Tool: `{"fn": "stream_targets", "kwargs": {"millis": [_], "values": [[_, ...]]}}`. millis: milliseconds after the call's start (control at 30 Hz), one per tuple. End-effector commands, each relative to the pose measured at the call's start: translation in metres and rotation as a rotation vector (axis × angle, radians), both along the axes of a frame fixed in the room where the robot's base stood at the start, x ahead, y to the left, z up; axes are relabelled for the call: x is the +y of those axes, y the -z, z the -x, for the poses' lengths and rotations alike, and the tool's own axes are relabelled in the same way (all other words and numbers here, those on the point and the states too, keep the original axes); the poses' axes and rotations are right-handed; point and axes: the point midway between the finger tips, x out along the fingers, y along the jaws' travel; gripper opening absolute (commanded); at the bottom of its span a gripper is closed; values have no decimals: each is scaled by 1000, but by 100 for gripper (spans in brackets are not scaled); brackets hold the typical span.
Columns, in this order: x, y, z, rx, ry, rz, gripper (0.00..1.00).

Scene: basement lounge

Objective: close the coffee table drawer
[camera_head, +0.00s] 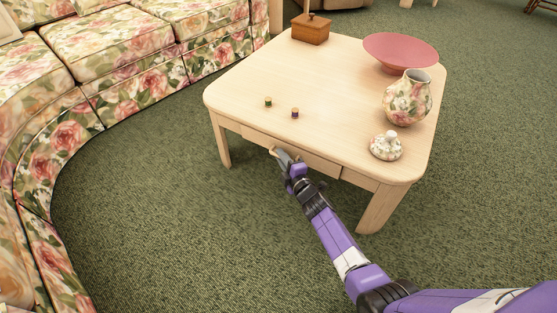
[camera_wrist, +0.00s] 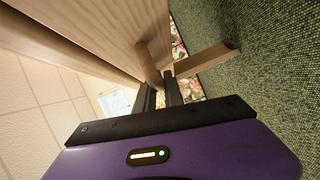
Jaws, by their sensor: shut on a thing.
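The pale wooden coffee table (camera_head: 340,97) stands in the middle of the head view. Its drawer front (camera_head: 318,164) shows below the near edge of the top, partly hidden by my arm. I cannot tell for certain how far it stands out. My gripper (camera_head: 279,152) is at this front, below the tabletop edge. In the wrist view, the fingers (camera_wrist: 161,92) are shut on a rounded wooden knob (camera_wrist: 147,63) of the drawer; the grip itself is partly hidden.
On the tabletop are a wooden box (camera_head: 311,30), a red bowl (camera_head: 401,49), a floral vase (camera_head: 408,98), its lid (camera_head: 386,146) and two small spools (camera_head: 295,113). A floral sofa (camera_head: 130,50) curves along the left. Green carpet (camera_head: 180,235) is clear in front.

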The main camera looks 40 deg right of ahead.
Motion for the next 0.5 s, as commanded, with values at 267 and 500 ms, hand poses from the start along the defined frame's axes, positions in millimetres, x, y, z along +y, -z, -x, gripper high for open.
{"fn": "stream_targets", "kwargs": {"millis": [267,500], "values": [[-15,1,-2,4,1,-5,0],[-16,1,-2,4,5,-4,20]]}}
